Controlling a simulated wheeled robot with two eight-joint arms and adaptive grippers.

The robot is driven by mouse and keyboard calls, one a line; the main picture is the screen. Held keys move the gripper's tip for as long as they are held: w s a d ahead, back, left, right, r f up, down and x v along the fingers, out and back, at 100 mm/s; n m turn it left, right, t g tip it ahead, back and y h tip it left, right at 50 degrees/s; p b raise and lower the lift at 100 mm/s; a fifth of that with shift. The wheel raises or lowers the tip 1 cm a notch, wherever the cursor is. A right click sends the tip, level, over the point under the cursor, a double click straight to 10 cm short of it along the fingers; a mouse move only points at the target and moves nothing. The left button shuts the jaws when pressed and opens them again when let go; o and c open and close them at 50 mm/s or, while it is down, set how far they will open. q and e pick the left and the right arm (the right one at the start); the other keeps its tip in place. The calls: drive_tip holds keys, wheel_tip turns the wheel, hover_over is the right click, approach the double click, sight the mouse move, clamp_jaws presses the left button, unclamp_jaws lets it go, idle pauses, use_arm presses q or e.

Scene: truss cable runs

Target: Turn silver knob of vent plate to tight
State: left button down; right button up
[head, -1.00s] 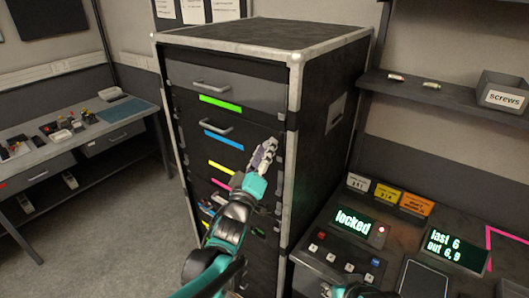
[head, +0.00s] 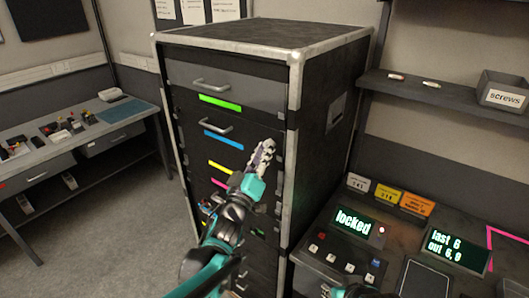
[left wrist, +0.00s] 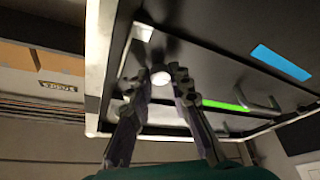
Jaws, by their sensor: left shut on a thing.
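The silver knob (left wrist: 161,77) shows as a small, pale round head on the dark front of the drawer cabinet, between my left fingertips in the left wrist view. My left gripper (left wrist: 155,82) is shut on it, one finger on either side. In the head view my left gripper (head: 265,152) reaches the right part of the cabinet front, and its fingers hide the knob there. I cannot make out the vent plate's outline or any tight mark. A small piece of what may be my right gripper (head: 350,286) shows at the bottom edge; its fingers are unclear.
The drawer cabinet (head: 297,130) has pale metal edges, handles and coloured strips. To its right is a console with a screen reading "locked" (head: 352,221); above it a shelf (head: 440,97) holds a screws bin (head: 503,92). A workbench (head: 70,142) stands at left.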

use_arm(q)
drive_tip(key=shift+w+a+r+m+g+h+p, duration=0.15)
drive_tip(key=shift+m+g+h, duration=1.15)
drive_tip(key=shift+m, duration=2.45)
drive_tip(key=shift+w+a+f+m+g+h+p, duration=0.15)
drive_tip(key=shift+m+g+h, duration=1.2)
drive_tip(key=shift+m, duration=2.45)
drive_tip(key=shift+a+r+m+g+h+p, duration=0.15)
drive_tip(key=shift+m+g+h, duration=1.15)
drive_tip(key=shift+m, duration=2.45)
drive_tip(key=shift+m+t+h, duration=0.25)
drive_tip(key=shift+m+h, duration=0.05)
drive_tip(key=shift+h, duration=0.15)
drive_tip(key=c, duration=1.4)
unclamp_jaws()
drive_tip(key=shift+d, duration=0.1)
drive_tip(key=shift+o, duration=0.2)
drive_tip(key=v, duration=1.2)
